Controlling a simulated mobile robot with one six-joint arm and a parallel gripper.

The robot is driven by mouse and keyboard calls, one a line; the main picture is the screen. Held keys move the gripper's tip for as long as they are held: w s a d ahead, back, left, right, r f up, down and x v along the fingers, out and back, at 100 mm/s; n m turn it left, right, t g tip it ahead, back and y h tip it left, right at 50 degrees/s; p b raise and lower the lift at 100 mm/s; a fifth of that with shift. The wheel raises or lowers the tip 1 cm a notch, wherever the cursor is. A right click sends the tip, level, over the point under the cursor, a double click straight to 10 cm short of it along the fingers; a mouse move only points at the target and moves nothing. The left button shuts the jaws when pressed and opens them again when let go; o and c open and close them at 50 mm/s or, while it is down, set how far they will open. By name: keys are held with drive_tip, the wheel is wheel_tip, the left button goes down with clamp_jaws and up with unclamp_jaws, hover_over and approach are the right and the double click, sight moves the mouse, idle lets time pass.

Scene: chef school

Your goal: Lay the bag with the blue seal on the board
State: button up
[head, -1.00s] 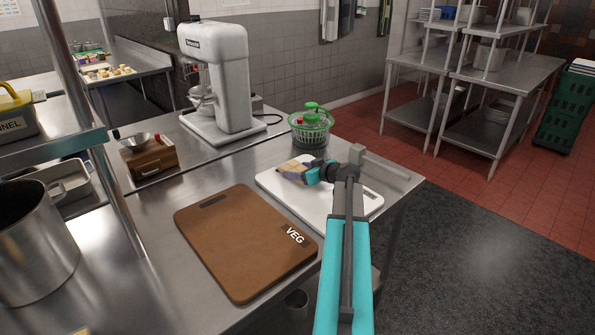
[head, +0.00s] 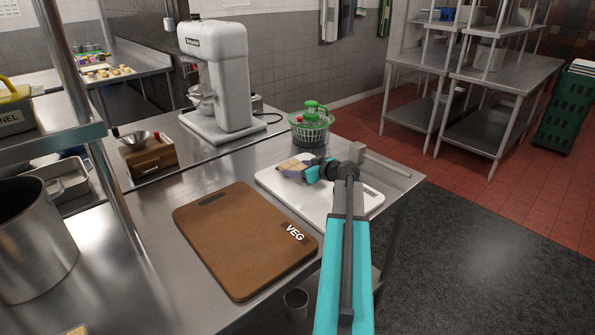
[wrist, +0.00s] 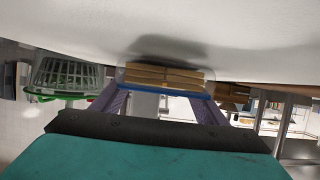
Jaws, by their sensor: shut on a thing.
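My gripper (head: 308,171) is over the far left part of the white board (head: 323,212) in the head view. It is shut on a small bag (head: 289,167) with tan contents. In the wrist view the clear bag (wrist: 163,77) shows between the two purple fingers, with its blue seal (wrist: 165,90) along the edge nearest the wrist. The white board's surface (wrist: 240,35) fills the top of the wrist view, with a shadow close to the bag. I cannot tell whether the bag touches the board.
A brown board marked VEG (head: 245,240) lies to the left of the white board. A green salad spinner (head: 310,125) stands just behind the white board. A white mixer (head: 220,80) and a wooden box with a bowl (head: 148,155) stand farther back. A large pot (head: 35,245) is at left.

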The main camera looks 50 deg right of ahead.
drive_tip(key=shift+s+a+f, duration=0.1)
drive_tip(key=shift+a+f, duration=0.05)
drive_tip(key=shift+f, duration=0.6)
drive_tip(key=o, duration=1.2)
drive_tip(key=shift+r+p, duration=0.35)
drive_tip(key=shift+p, duration=0.05)
drive_tip(key=shift+r+p, duration=0.3)
drive_tip(key=shift+p, duration=0.25)
drive_tip(key=shift+s, duration=0.25)
drive_tip(key=b+v, duration=0.1)
drive_tip(key=v, duration=0.2)
drive_tip(key=b+v, duration=0.1)
drive_tip(key=v, duration=0.3)
drive_tip(key=b+v, duration=0.1)
drive_tip(key=v, duration=0.3)
drive_tip(key=shift+r, duration=0.45)
drive_tip(key=shift+s, duration=0.15)
